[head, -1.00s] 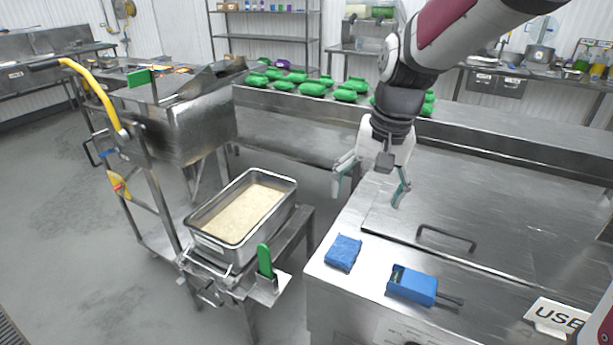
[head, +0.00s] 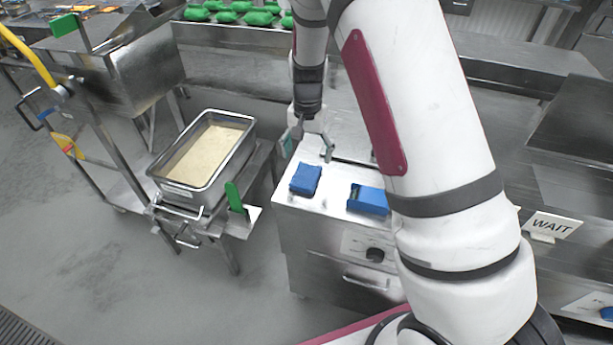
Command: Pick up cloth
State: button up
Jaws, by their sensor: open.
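The blue cloth (head: 305,179) lies folded on the left front corner of the steel counter (head: 291,204). My gripper (head: 308,157) is above and just behind the cloth, pointing down. Its two fingers are spread apart with nothing between them. It looks apart from the cloth, though the exact height is hard to tell.
A blue box-like item (head: 368,199) lies right of the cloth, partly hidden by my arm. A steel pan of rice (head: 247,124) stands on a stand to the left, with a green-handled tool (head: 234,197) at its front. Green bundles (head: 228,17) lie on the back shelf.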

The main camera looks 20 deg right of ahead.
aim_at(306, 174)
jog(key=shift+s+a+f+p, duration=0.15)
jog(key=shift+f+p, duration=0.2)
jog(key=shift+f, duration=1.4)
jog(key=shift+s+a+f+p, duration=0.1)
jog(key=shift+f+p, duration=0.25)
jog(key=shift+f, duration=1.4)
jog(key=c, duration=1.1)
